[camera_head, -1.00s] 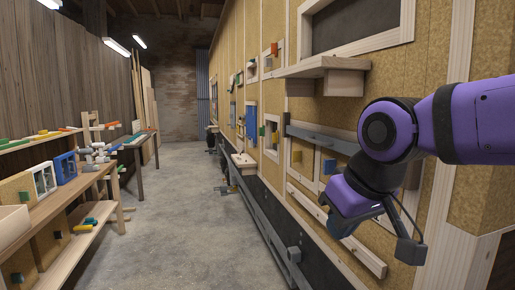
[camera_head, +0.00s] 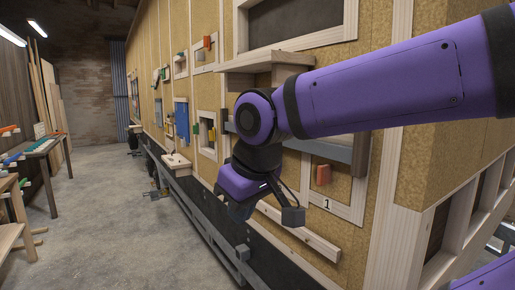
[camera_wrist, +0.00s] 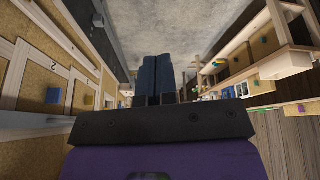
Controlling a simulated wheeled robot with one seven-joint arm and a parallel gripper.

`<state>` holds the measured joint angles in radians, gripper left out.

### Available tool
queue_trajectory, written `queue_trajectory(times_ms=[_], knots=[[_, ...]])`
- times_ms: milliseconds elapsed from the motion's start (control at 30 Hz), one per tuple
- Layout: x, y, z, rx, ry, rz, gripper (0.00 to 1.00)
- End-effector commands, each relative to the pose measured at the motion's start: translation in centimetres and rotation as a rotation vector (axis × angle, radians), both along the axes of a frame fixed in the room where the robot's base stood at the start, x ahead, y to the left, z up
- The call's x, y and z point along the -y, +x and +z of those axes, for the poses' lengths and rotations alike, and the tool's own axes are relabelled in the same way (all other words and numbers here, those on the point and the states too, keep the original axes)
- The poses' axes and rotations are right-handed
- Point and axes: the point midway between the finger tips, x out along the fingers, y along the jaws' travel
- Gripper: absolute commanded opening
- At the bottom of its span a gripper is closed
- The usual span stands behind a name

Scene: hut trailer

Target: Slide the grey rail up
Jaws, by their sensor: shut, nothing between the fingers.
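The grey rail (camera_head: 338,148) runs level along the trailer wall, below a wooden shelf. My purple arm crosses in front of it and hides its middle; a short part shows left of the arm. My gripper (camera_head: 240,214) hangs lower than the rail, out from the wall, pointing down and away, apart from the rail. In the wrist view the dark fingers of my gripper (camera_wrist: 160,72) are together, with nothing held.
A wooden shelf (camera_head: 265,62) juts out above the rail. Below it are a framed panel marked 1 with an orange handle (camera_head: 323,174) and a wooden ledge (camera_head: 300,234). A workbench (camera_head: 40,147) stands at left. The floor (camera_head: 100,200) between is clear.

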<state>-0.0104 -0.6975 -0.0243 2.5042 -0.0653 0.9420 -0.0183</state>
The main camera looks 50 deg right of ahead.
Motion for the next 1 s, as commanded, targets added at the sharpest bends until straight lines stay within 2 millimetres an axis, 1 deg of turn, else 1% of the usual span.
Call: queue_trajectory(times_ms=[33,167,467,800,1000], knots=[[0.8,0.8,-0.2,-0.044,-0.029,0.010,0.00],[3.6,3.0,-0.8,-0.171,-0.131,0.049,0.00],[10.8,8.2,-2.6,-0.499,-0.386,0.142,0.00],[19.0,14.0,-4.5,-0.907,-0.688,0.248,0.00],[23.1,17.7,-5.4,-1.162,-0.877,0.306,0.00]])
